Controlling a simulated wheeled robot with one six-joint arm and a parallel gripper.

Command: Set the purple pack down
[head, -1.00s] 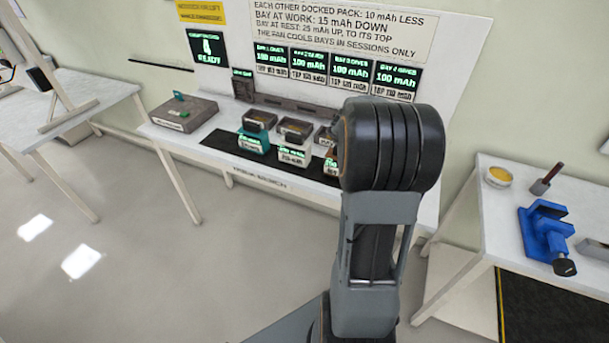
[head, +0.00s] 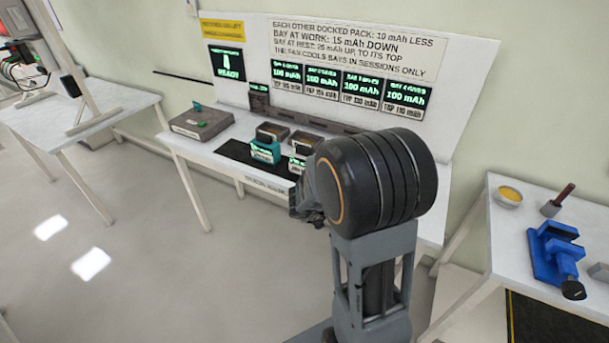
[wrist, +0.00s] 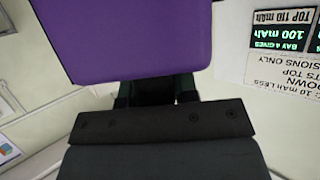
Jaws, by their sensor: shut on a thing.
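The purple pack (wrist: 130,38) fills the upper middle of the wrist view, held between the fingers of my gripper (wrist: 157,90). Its far end runs out of the frame. My gripper is shut on it. In the head view my arm's thick black joint hides the pack, and only a dark part of my wrist (head: 305,198) shows in front of the bench. I cannot tell from these views how high the pack is above the bench.
The bench (head: 195,150) holds a teal-fronted pack (head: 265,152), a white-fronted pack (head: 297,163) and a grey box (head: 201,121). My arm hides its right part. A side table at right carries a blue vise (head: 553,252) and a yellow-filled bowl (head: 508,196).

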